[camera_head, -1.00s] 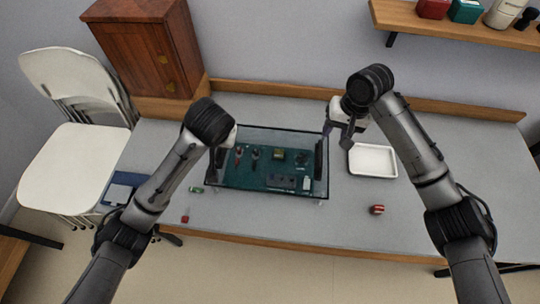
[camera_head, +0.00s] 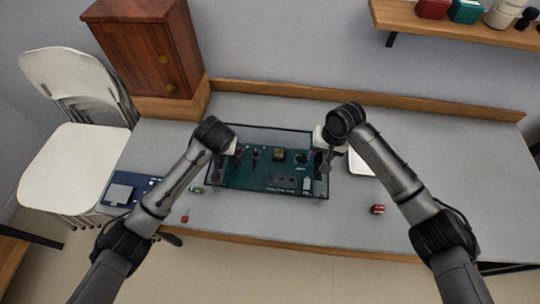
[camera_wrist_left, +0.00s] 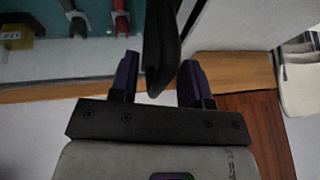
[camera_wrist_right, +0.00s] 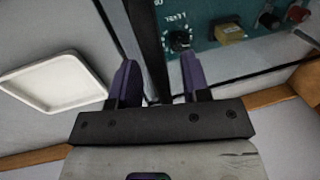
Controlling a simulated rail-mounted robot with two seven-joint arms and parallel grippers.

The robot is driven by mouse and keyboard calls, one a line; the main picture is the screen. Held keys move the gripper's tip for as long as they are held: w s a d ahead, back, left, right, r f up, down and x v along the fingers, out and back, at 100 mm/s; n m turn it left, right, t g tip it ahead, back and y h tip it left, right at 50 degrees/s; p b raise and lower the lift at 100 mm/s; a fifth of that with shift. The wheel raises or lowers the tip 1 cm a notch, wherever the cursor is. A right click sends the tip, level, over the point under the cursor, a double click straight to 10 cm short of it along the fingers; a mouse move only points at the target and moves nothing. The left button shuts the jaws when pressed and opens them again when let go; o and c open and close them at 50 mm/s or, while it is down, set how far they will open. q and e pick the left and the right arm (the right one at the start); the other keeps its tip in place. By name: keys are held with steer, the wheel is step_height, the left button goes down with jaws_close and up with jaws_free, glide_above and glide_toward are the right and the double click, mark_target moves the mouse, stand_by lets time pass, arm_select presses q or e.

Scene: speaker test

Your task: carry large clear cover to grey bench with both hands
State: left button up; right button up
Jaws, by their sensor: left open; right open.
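The large clear cover (camera_head: 267,133) is a dark-edged see-through box standing on the grey bench (camera_head: 300,225). Through it shows a green board (camera_head: 262,176) with several parts. A black handle is on each short side of the cover. My left gripper (camera_head: 230,150) is at the left side; in the left wrist view its open fingers (camera_wrist_left: 158,80) stand either side of a black handle (camera_wrist_left: 161,40). My right gripper (camera_head: 328,150) is at the right side; in the right wrist view its open fingers (camera_wrist_right: 158,78) stand either side of the other handle (camera_wrist_right: 148,40). Contact cannot be told.
A white tray (camera_wrist_right: 50,80) lies right of the cover, partly hidden by my right arm in the head view. A red can (camera_head: 377,209) lies front right. A blue board (camera_head: 145,185) and small green (camera_head: 196,189) and red (camera_head: 185,217) pieces lie left. A wooden cabinet (camera_head: 150,55) stands behind.

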arm_select(q)
steer(key=shift+c, duration=0.2)
arm_select(e)
steer(key=shift+c, duration=0.2)
arm_select(q)
jaws_close()
arm_select(e)
jaws_close()
steer(key=shift+r, duration=0.1)
